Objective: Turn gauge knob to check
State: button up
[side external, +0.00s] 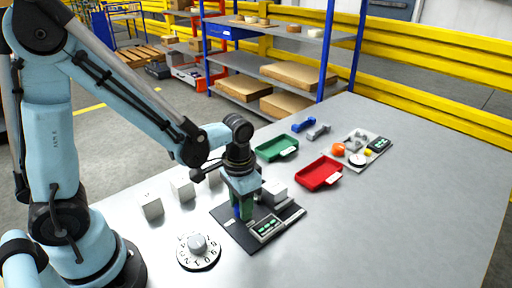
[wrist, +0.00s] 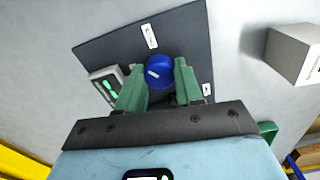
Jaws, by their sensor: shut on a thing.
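The gauge knob (wrist: 158,72) is blue and round with a white pointer mark; it stands on a dark base plate (wrist: 185,28). My gripper (wrist: 157,78) has its two green fingers on either side of the knob and is shut on it. The plate also shows in the side view (side external: 229,217), where the fingers and wrist largely hide the knob. A display unit with green lit readouts (side external: 265,228) sits on the plate in front of my gripper. White labels with markings lie on the plate in the wrist view, too small to read.
Grey blocks (side external: 151,206) stand to the left. A green tray (side external: 277,148) and a red tray (side external: 319,173) lie behind and to the right. The right side of the table (side external: 420,215) is clear.

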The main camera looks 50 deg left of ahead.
jog(key=m, duration=0.3)
jog(key=shift+m, duration=2.1)
jog(key=o, duration=1)
jog(key=shift+o, duration=0.2)
jog(key=shift+r, duration=0.1)
notch_tip(320, 180, up, 12)
